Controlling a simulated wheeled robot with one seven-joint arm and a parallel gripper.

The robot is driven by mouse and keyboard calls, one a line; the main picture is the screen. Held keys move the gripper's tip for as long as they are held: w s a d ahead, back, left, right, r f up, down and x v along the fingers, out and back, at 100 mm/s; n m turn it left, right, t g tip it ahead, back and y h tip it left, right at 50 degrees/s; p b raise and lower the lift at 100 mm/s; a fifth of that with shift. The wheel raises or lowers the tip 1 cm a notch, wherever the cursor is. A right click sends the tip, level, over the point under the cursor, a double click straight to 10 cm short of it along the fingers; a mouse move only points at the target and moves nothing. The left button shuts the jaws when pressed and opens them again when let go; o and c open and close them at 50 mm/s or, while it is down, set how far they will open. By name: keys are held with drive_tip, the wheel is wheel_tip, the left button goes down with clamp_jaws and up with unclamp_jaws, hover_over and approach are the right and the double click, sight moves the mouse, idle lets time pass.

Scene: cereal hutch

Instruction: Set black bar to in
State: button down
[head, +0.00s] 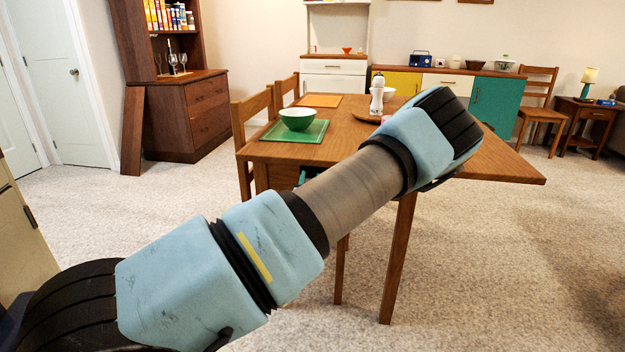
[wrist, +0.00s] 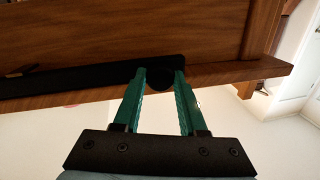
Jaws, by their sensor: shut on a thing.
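The black bar (wrist: 70,82) is a long dark strip running along the underside of a brown wooden board in the wrist view. My gripper (wrist: 160,74) has two green fingers, shut on the bar near its right end, one finger on either side. I cannot tell from these views how far in or out the bar stands.
A green bowl (head: 297,119) on a green tray (head: 312,137) and a white bottle (head: 377,94) stand on the table. A wooden chair (head: 250,135) is at its left side. A table leg (head: 397,270) stands below my arm. Carpet (head: 500,270) at right is clear.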

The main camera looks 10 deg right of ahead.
drive_tip(key=shift+c, duration=2.3)
unclamp_jaws()
drive_tip(key=shift+w+a, duration=0.15)
drive_tip(key=shift+a, duration=0.15)
drive_tip(key=v, duration=1)
drive_tip(key=shift+s+b, duration=0.3)
drive_tip(key=shift+s, duration=0.1)
